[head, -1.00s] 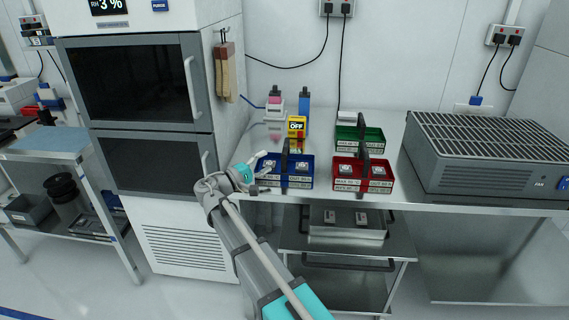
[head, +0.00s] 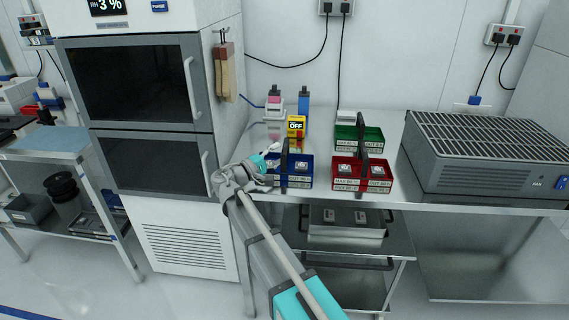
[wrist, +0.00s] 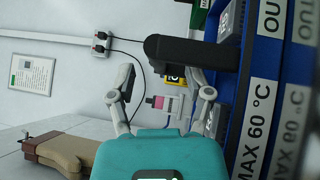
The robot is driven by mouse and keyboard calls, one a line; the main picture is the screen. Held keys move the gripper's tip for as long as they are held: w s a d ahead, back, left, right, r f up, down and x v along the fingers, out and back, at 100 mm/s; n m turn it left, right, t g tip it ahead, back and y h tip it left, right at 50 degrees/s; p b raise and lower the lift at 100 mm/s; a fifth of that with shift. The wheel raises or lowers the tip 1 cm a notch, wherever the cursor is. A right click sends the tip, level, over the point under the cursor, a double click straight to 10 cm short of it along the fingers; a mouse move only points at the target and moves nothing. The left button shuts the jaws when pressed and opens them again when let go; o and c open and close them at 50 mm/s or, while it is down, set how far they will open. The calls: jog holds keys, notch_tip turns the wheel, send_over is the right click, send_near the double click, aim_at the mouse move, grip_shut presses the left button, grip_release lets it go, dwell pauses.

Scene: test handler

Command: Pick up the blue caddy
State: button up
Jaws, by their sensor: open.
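The blue caddy (head: 307,161) sits near the front edge of the steel bench, with a dark upright handle (head: 284,155) and pale parts and labels. In the wrist view its blue wall (wrist: 262,70) appears turned sideways at the right, with the black handle (wrist: 190,52) reaching in toward my fingers. My gripper (head: 276,159) is at the caddy's left side, close to the handle. In the wrist view my gripper (wrist: 163,80) is open and empty, its fingers spread just short of the handle. Whether the handle lies between the fingertips I cannot tell.
A red caddy (head: 388,168) stands right of the blue one, a green caddy (head: 376,134) behind it. A yellow box marked OFF (head: 296,125) and bottles (head: 304,102) stand behind. A cabinet (head: 150,165) rises at the left, a grey vented unit (head: 480,170) at the right.

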aim_at(285, 147)
jog(key=shift+x, duration=1.6)
jog(key=shift+r, duration=0.1)
grip_shut()
